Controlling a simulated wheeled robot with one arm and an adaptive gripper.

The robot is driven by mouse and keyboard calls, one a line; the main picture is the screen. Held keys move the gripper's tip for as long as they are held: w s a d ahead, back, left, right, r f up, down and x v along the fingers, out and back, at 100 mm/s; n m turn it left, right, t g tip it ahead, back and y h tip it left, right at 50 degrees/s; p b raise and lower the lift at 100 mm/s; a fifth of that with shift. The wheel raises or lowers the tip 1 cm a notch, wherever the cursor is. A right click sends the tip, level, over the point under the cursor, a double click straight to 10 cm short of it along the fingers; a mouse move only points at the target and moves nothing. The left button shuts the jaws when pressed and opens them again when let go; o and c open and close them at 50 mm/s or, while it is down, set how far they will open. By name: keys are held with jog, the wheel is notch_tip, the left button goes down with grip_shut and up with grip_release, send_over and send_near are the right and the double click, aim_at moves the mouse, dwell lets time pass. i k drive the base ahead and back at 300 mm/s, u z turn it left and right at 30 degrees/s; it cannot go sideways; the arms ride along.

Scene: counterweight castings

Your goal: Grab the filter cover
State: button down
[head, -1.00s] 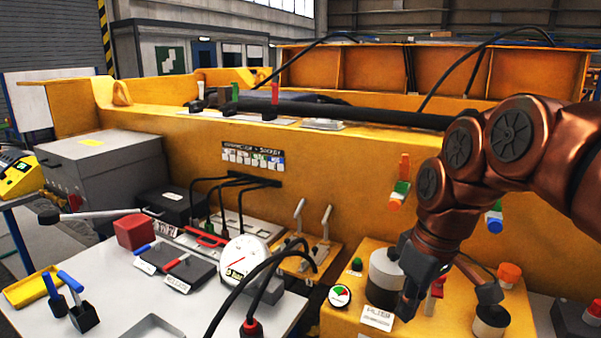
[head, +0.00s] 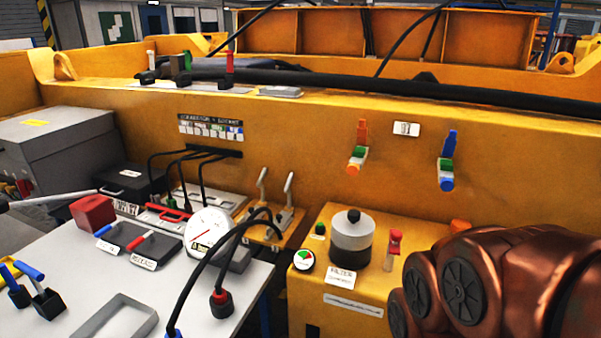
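The filter (head: 351,255) stands upright on the yellow box at lower centre, a dark cylinder with a light grey band. Its cover (head: 353,221) is the grey round top with a black knob. A white label reading FILTER (head: 341,278) is in front of it. My copper-coloured arm fills the lower right corner. My gripper is out of the picture, so its fingers and its distance from the cover cannot be seen.
A red-topped part (head: 394,250) stands just right of the filter, and a round gauge (head: 304,260) at its left. Two levers (head: 275,205) and black cables (head: 237,250) are further left. Coloured handles (head: 357,150) hang on the yellow wall behind.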

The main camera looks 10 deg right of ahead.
aim_at(353, 230)
jog(key=u, duration=2.8)
jog(key=k, duration=1.2)
jog(key=z, duration=0.25)
